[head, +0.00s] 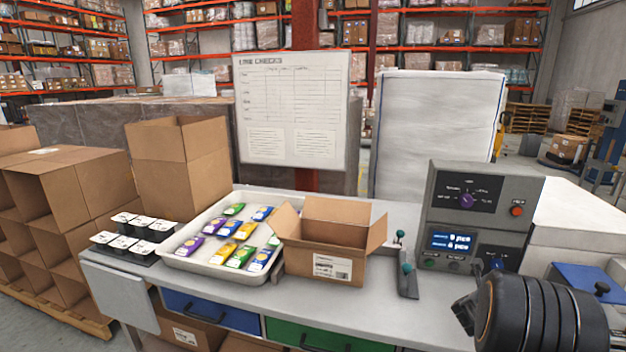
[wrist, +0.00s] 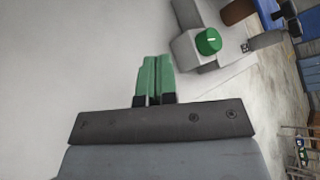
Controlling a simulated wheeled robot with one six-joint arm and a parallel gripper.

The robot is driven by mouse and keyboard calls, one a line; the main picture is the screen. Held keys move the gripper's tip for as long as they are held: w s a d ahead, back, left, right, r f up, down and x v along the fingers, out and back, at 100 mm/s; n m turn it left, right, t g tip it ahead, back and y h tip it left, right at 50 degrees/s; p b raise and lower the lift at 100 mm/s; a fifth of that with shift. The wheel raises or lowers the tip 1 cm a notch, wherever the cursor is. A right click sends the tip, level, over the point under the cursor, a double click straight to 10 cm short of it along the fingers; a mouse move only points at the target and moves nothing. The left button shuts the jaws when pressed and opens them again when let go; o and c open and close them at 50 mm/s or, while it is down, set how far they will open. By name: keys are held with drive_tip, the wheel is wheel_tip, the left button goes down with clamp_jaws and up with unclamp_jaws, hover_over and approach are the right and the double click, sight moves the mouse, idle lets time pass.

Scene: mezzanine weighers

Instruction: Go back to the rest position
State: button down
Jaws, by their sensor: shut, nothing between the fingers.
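My gripper (wrist: 154,78) shows in the wrist view with its two green fingers pressed together and nothing between them. It points over a plain pale surface and touches nothing that I can see. My dark ribbed arm (head: 540,312) fills the lower right corner of the head view, over the right end of the bench. The gripper's fingers cannot be made out in the head view.
A grey box with a green knob (wrist: 208,41) is near the fingers. The bench (head: 385,318) holds a control panel (head: 485,215), a lever unit (head: 407,275), an open carton (head: 320,262), a white tray (head: 203,268) of packets and several white-lidded cups (head: 130,238).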

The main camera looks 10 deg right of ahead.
drive_tip(key=f+n, duration=0.1)
drive_tip(key=a+n+y, duration=0.1)
drive_tip(key=a+f+n+y, duration=0.1)
drive_tip(key=n, duration=0.1)
drive_tip(key=shift+w+f, duration=0.3)
drive_tip(key=shift+f, duration=0.05)
drive_tip(key=a+n+y, duration=0.1)
drive_tip(key=a+f+n, duration=0.1)
drive_tip(key=n, duration=0.1)
drive_tip(key=a+n+y, duration=0.1)
drive_tip(key=a+n, duration=0.1)
drive_tip(key=shift+s+f+y, duration=0.1)
drive_tip(key=shift+f+y, duration=0.2)
drive_tip(key=shift+f, duration=0.05)
drive_tip(key=a+n+y, duration=0.1)
drive_tip(key=a+n, duration=0.2)
drive_tip(key=a+n+y, duration=0.1)
drive_tip(key=a+n, duration=0.2)
drive_tip(key=s+a+n+y, duration=0.1)
drive_tip(key=a+n+y, duration=0.1)
drive_tip(key=a+n, duration=0.1)
drive_tip(key=shift+n, duration=0.3)
drive_tip(key=s+a+r+n+g+y, duration=0.1)
drive_tip(key=s+a+r+n, duration=0.4)
drive_tip(key=a+n, duration=0.5)
drive_tip(key=s+a+r+n+g+y, duration=0.2)
drive_tip(key=s+a+r+n, duration=0.2)
drive_tip(key=s+a+n, duration=0.6)
drive_tip(key=shift+a+r+n, duration=0.4)
drive_tip(key=shift+a, duration=0.75)
